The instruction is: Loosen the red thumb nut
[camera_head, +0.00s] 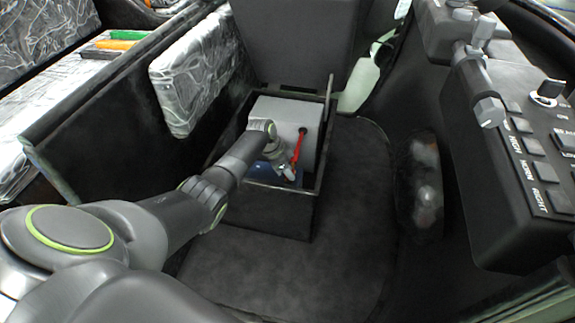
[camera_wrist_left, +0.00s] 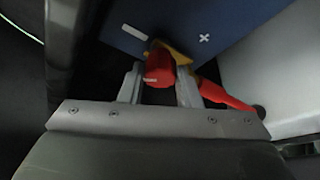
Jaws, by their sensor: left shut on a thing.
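The red thumb nut (camera_wrist_left: 159,68) sits between the two fingers of my left gripper (camera_wrist_left: 160,88) in the left wrist view. The fingers are shut on it, one on each side. A yellow piece (camera_wrist_left: 178,54) lies right behind the nut, against a blue battery face (camera_wrist_left: 215,25) marked with a white plus and a minus. In the head view my left gripper (camera_head: 284,172) reaches into a black box beside a grey block. The nut cannot be made out there. My right gripper is not in view.
A red cable (camera_head: 298,148) runs from the grey block (camera_head: 285,118) down to the gripper area. The black box walls (camera_head: 270,215) stand close around. A control panel (camera_head: 530,150) is at the right. The dark floor (camera_head: 340,230) right of the box is clear.

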